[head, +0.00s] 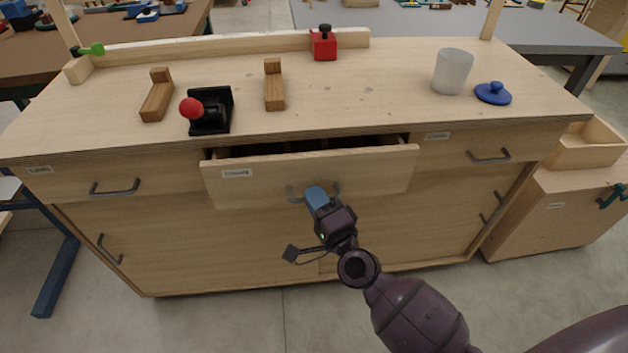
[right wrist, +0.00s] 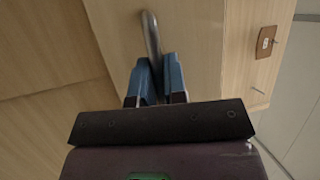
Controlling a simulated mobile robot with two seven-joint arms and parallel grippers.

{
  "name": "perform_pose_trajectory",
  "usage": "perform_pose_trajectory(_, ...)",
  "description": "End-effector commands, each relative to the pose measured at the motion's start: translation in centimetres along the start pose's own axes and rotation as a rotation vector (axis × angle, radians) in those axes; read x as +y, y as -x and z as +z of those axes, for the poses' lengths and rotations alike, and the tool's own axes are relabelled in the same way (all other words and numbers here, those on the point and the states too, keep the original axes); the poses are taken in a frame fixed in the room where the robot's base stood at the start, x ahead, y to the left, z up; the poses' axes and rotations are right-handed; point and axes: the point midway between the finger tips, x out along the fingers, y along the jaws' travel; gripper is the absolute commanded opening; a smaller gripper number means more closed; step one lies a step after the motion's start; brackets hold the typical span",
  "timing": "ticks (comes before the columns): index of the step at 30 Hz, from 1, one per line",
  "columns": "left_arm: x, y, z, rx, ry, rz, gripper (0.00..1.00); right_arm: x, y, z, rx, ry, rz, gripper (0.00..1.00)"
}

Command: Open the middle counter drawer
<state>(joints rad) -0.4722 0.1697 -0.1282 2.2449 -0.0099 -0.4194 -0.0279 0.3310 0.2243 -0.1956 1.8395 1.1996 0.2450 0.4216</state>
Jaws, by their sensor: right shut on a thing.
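The middle drawer (head: 385,172) of the wooden counter (head: 400,95) is pulled partly out, and a dark gap shows above its front. Its grey bar handle (head: 294,194) sits at the middle of the drawer front. My right gripper (head: 316,196) is shut on this handle, with its blue fingertips around the bar. In the right wrist view the handle (right wrist: 151,38) runs down between the two blue fingers (right wrist: 159,78). The drawer's contents are too dark to make out. My left gripper is not in view.
The left drawer (head: 150,182) and right drawer (head: 515,146) are closed. On the counter top stand a black device with a red knob (head: 209,112), wooden blocks (head: 274,86), a red box (head: 323,45), a white cup (head: 452,72) and a blue lid (head: 493,94). Bare floor shows in front.

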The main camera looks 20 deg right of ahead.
Motion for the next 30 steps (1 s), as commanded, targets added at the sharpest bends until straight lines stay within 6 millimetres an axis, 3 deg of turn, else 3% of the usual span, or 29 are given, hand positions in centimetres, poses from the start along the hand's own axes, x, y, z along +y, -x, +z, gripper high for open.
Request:
perform_pose_trajectory(9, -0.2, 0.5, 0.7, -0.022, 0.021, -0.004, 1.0, -1.9, 8.3, 3.4, 0.0, -0.001, 0.002, 0.0)
perform_pose_trajectory(18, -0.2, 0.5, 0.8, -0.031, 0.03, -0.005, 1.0, -3.3, 15.1, 6.2, -0.001, -0.001, 0.002, 0.0)
perform_pose_trajectory(24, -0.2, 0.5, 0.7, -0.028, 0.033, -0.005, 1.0, -3.9, 18.3, 7.5, 0.0, -0.001, 0.001, 0.0)
perform_pose_trajectory(30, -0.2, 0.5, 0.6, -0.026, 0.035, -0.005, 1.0, -4.3, 20.0, 8.3, 0.0, -0.002, 0.0, 0.0)
